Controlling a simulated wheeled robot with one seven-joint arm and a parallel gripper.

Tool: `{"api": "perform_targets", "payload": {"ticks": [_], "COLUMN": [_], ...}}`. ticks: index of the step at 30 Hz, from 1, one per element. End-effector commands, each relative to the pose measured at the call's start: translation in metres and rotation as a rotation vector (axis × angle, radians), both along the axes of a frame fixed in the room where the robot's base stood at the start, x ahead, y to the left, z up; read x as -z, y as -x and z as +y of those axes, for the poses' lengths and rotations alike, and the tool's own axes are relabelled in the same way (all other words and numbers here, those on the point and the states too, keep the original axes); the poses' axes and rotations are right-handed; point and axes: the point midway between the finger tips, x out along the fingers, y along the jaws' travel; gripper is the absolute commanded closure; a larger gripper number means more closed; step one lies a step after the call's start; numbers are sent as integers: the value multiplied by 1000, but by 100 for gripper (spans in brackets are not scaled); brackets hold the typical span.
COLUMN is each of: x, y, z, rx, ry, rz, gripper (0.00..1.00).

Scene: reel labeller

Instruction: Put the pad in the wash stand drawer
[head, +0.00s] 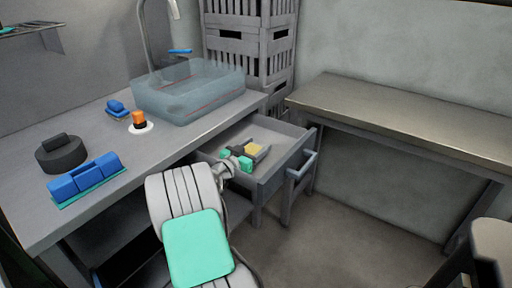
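The wash stand drawer (288,167) is pulled out from under the stand's top, with its bar handle at the right. My gripper (254,149) is over the open drawer, its fingers pointing away from the head camera. A small yellow pad (254,148) shows between the two grey fingers and fills the gap, so the gripper looks shut on it. Part of the pad is hidden by the fingers. I cannot tell whether the pad touches the drawer floor.
The wash stand top (100,220) holds a clear blue basin (190,95), a blue brush (87,180), a smaller blue brush (117,108), a dark round block (62,154) and an orange-topped piece (139,119). Grey crates (245,45) stand behind; a bare bench (410,115) is at right.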

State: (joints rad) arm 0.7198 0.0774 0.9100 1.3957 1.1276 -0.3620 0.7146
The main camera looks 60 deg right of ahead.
Motion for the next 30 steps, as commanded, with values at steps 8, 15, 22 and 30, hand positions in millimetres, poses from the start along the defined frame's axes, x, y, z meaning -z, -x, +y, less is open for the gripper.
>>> {"api": "perform_targets", "payload": {"ticks": [8, 15, 22, 30], "x": [-1, -5, -7, -9], "y": [0, 0, -9, -19], "z": [0, 0, 42, 105], "rx": [0, 0, -6, -5], "ry": [0, 0, 0, 0], "rz": [0, 0, 2, 0], "gripper": [20, 20, 20, 20]}}
